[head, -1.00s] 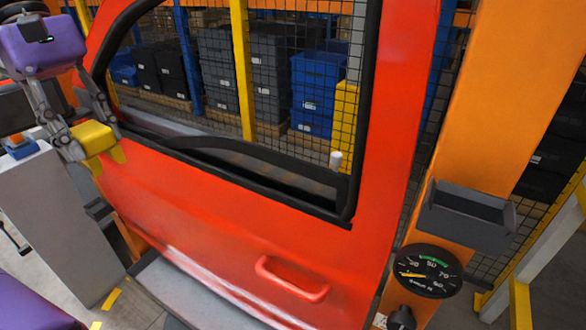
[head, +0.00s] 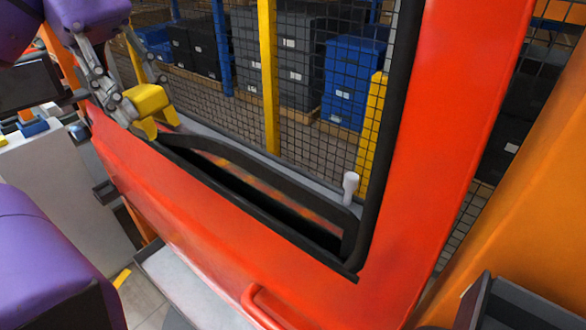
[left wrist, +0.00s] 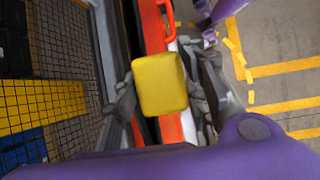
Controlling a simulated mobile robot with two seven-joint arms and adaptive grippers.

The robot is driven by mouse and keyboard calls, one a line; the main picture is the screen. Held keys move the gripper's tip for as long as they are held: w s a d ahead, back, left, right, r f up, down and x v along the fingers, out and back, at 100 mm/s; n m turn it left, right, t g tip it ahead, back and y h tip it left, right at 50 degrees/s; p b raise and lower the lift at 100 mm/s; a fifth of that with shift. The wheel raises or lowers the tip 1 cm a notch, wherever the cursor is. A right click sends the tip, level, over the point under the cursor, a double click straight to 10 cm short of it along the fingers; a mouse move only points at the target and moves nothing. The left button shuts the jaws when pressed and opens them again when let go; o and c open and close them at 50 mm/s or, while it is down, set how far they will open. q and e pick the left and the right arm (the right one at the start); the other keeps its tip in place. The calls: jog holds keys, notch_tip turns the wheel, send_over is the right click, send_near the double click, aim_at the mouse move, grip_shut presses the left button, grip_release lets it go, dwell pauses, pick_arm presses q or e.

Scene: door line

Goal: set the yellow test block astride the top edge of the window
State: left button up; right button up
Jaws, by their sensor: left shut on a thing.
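The yellow test block (head: 147,100) is a short piece with two legs pointing down and a gap between them. My left gripper (head: 140,106) is shut on it, at the upper left of the head view. In the left wrist view the block (left wrist: 160,84) sits between the two fingers, over the dark slot of the red door. The window (head: 262,168) shows as a low pane with a dark, curved top edge in the door's opening. The block is close to the left end of that edge; I cannot tell whether they touch. My right gripper is not in view.
The red door (head: 200,225) fills the middle, with a black frame (head: 385,130) at the opening's right. A white knob (head: 350,187) stands on the sill. Mesh fencing and blue bins (head: 352,82) are behind. A grey tray (head: 510,305) is at lower right.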

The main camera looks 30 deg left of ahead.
pick_arm(q)
jog(key=shift+w+d+f+h, duration=0.2)
jog(key=shift+d+f+h, duration=0.1)
jog(key=shift+d+h, duration=0.15)
jog(key=w+d+p, duration=0.1)
jog(key=w+d, duration=0.2)
jog(key=d, duration=0.7)
send_near(296, 183)
notch_tip(296, 183, up, 2)
jog(key=d, duration=0.1)
jog(key=shift+y, duration=0.25)
jog(key=x, duration=0.2)
jog(key=p+x, duration=0.1)
jog(key=x, duration=0.2)
jog(key=shift+a+f, duration=0.1)
jog(key=shift+f, duration=0.4)
jog(key=shift+d+r+y+p, duration=0.15)
jog(key=shift+d+y+p, duration=0.25)
jog(key=shift+y, duration=0.3)
jog(key=shift+d+y, duration=0.15)
jog(key=shift+y, duration=0.25)
jog(key=shift+f+p, duration=0.3)
jog(key=shift+f, duration=0.65)
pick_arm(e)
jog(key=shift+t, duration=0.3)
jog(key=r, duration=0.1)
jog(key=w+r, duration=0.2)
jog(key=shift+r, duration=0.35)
